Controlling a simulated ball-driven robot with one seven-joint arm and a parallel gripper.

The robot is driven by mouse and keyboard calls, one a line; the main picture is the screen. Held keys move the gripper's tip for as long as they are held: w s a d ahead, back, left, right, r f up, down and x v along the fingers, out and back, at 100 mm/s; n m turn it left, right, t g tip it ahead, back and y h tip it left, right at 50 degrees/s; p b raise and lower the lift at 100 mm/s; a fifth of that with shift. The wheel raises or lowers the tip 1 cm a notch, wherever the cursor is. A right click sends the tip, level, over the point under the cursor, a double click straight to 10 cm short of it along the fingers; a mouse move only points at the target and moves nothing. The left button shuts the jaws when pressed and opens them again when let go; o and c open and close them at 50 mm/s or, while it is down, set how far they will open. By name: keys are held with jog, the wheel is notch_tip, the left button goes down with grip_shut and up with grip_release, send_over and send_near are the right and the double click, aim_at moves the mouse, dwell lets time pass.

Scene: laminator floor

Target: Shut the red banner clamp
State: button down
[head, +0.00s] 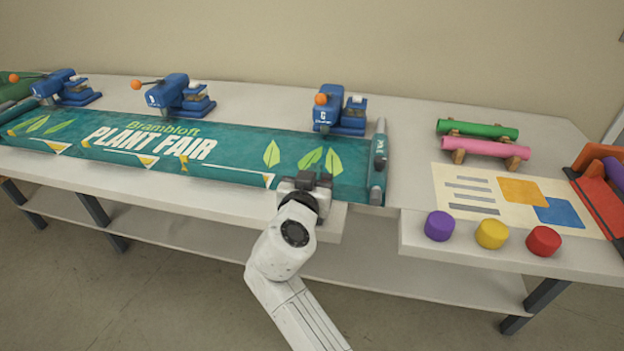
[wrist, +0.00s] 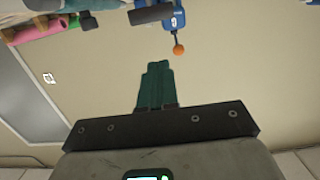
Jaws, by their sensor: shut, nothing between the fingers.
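A red and orange device (head: 602,195) stands at the right end of the table in the head view, cut off by the picture edge. It may be the red banner clamp, but I cannot tell whether it is open or shut. The other clamps I see are blue, with orange ball handles; the nearest blue clamp (head: 340,110) also shows upside down in the wrist view (wrist: 173,18). My gripper (head: 306,182) is over the front edge of the green banner (head: 200,155), well left of the red device. Its fingers (wrist: 157,66) are together and empty in the wrist view.
Two more blue clamps, one in the middle (head: 180,95) and one at left (head: 68,87), line the back. Green (head: 480,130) and pink (head: 485,147) rolls rest on the right. Purple (head: 439,226), yellow (head: 492,234) and red (head: 543,241) round pieces line the front edge.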

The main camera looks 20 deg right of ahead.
jog(key=v, duration=0.9)
jog(key=s+d+f+n+g+y+p, duration=0.3)
jog(key=s+d+f+g, duration=0.5)
jog(key=s+d+f, duration=0.65)
jog(key=s+a+f+n+g+y, duration=0.1)
jog(key=s+f+n+g+y, duration=0.1)
jog(key=s, duration=0.7)
jog(key=s+a+f+n+g+y, duration=0.1)
jog(key=s+f+y, duration=0.3)
jog(key=s, duration=0.5)
notch_tip(320, 180, down, 3)
jog(key=shift+s+a+r+n+g+y, duration=0.2)
jog(key=shift+a+n+g+y, duration=0.15)
jog(key=shift+a+g, duration=0.4)
